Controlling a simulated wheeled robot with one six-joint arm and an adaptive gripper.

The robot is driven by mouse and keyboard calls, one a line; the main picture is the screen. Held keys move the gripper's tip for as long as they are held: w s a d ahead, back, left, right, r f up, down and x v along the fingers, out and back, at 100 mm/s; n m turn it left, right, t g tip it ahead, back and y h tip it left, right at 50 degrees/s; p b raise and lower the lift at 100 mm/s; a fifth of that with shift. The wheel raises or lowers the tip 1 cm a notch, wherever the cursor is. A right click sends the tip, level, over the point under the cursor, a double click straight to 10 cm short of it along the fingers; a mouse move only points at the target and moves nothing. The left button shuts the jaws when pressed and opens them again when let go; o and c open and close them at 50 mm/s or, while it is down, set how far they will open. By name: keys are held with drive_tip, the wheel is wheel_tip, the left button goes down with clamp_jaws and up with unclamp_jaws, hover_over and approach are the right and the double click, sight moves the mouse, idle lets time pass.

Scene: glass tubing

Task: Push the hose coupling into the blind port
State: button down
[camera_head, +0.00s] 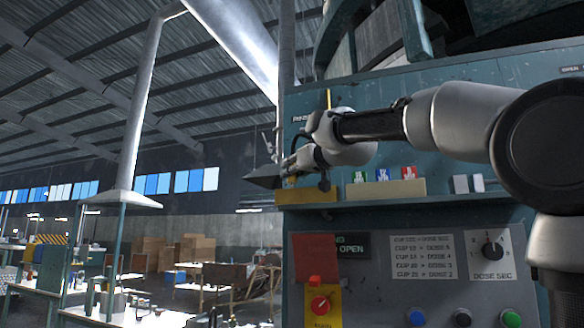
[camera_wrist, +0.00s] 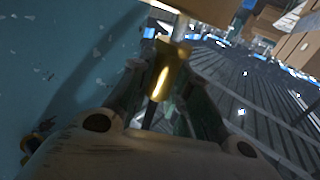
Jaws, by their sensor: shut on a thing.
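My gripper (camera_head: 290,166) is at the left edge of the teal machine panel, small and dark in the head view. In the wrist view its fingers (camera_wrist: 160,98) close around a slim brass piece with a dark stem, which looks like the hose coupling (camera_wrist: 172,68). A pale round part (camera_wrist: 181,28) shows just beyond the brass piece. In the head view the coupling cannot be told apart from the gripper. I cannot make out the blind port in either view; whether the coupling touches it cannot be seen.
The teal panel (camera_head: 450,120) fills the right, behind my arm. A brass-coloured block (camera_head: 306,196) sits just below my gripper. A ledge (camera_head: 385,190) with coloured tags stands to its right. Below are a red plate (camera_head: 316,257), a knob (camera_head: 491,250) and several buttons. Left is open hall.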

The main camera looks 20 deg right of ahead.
drive_tip(key=shift+f, duration=0.8)
drive_tip(key=c, duration=1.3)
unclamp_jaws()
drive_tip(key=shift+o, duration=0.2)
drive_tip(key=shift+f, duration=0.1)
drive_tip(key=v, duration=1.2)
